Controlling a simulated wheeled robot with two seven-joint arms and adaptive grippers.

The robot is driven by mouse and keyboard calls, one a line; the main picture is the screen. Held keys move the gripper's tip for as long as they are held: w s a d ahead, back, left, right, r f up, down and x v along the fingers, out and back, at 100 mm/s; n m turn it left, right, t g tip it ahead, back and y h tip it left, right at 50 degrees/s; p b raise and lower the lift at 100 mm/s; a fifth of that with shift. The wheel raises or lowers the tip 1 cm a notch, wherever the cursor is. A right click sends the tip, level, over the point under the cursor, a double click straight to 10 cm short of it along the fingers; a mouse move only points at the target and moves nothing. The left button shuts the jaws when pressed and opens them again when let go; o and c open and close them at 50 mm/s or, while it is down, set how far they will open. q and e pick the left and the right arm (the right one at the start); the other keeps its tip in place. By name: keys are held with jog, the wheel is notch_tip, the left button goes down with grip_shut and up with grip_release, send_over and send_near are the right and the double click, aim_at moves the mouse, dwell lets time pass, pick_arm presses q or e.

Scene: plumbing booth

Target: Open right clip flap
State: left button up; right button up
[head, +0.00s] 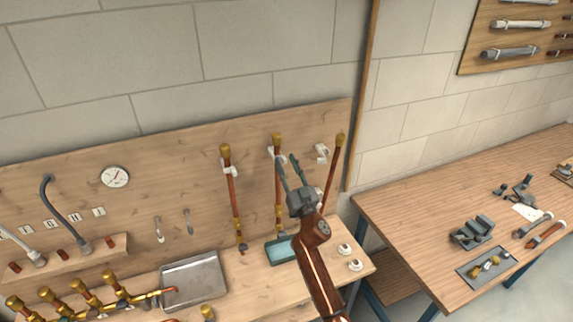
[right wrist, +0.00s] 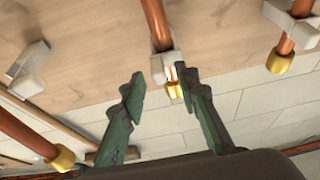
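Three white clips sit on the wooden back board. The right clip (head: 321,152) looks empty, and a brass-capped copper pipe (head: 338,155) leans beside it; this clip is at the left in the right wrist view (right wrist: 28,70). The middle clip (head: 275,152) is around a copper pipe (right wrist: 156,22). The left clip (head: 228,168) holds another pipe (head: 233,198). My right gripper (head: 289,158) is open in front of the middle clip. In the right wrist view its green fingers (right wrist: 160,84) stand apart, near the clip's sides; contact is unclear. My left gripper is out of view.
A teal tray (head: 270,255) and white round fittings (head: 355,265) lie on the bench below. A metal tray (head: 193,280) and brass-and-copper pipework (head: 110,300) are at the left. A table (head: 400,225) with tools stands at the right.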

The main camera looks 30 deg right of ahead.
jog(key=shift+c, duration=0.7)
grip_shut()
